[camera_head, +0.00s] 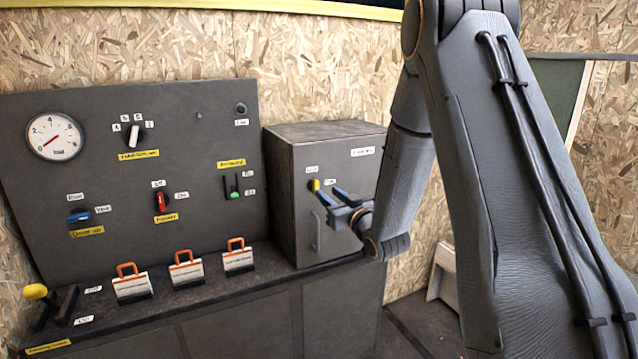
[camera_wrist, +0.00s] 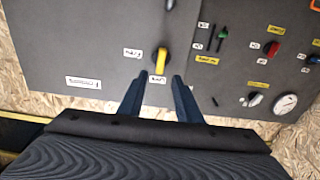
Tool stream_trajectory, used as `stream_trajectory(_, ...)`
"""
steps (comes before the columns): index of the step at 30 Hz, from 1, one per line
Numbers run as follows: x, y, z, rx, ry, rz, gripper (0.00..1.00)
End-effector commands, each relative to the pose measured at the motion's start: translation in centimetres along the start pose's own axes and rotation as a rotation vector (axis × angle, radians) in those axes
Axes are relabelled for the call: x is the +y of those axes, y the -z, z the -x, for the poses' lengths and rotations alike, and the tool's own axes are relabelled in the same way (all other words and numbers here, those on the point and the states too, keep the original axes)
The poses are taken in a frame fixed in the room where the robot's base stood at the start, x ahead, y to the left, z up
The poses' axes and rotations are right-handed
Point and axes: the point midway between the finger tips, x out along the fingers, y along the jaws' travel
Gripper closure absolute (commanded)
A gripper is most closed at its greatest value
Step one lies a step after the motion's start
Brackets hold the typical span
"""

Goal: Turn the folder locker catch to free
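The folder locker catch is a small yellow turning knob (camera_head: 314,186) on the front of a grey metal locker (camera_head: 345,160). In the wrist view the knob (camera_wrist: 160,61) stands upright in the picture, in line with one white label (camera_wrist: 157,79). A second label (camera_wrist: 133,53) sits to its left there; the lettering is too small to read surely. My gripper (camera_head: 330,196) is open, with its blue fingers pointing at the knob. In the wrist view the fingertips (camera_wrist: 160,75) lie on either side of the knob's near end, with no clear contact.
A dark panel (camera_head: 90,120) with a gauge (camera_head: 54,136), a red switch (camera_head: 161,202), a blue switch (camera_head: 78,216) and a green-tipped slider (camera_head: 235,195) stands left of the locker. Several orange-handled tags (camera_head: 186,268) stand on the ledge. The locker has a vertical handle (camera_head: 316,232) below the knob.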

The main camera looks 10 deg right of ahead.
Motion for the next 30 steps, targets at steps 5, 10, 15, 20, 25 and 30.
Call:
stream_trajectory(5, -0.1, 0.1, -1.8, 0.003, 0.003, 0.0, 0.69)
stream_trajectory(10, -0.1, 0.1, -4.5, 0.002, 0.002, 0.0, 0.69)
stream_trajectory(15, -0.1, 0.1, -6.6, 0.002, 0.002, 0.001, 0.69)
stream_trajectory(20, -0.1, 0.0, -7.5, 0.001, 0.001, 0.0, 0.69)
stream_trajectory(25, 0.0, 0.0, -7.6, 0.001, 0.001, 0.0, 0.69)
stream_trajectory(30, 0.0, 0.0, -7.6, 0.001, 0.001, 0.0, 0.82)
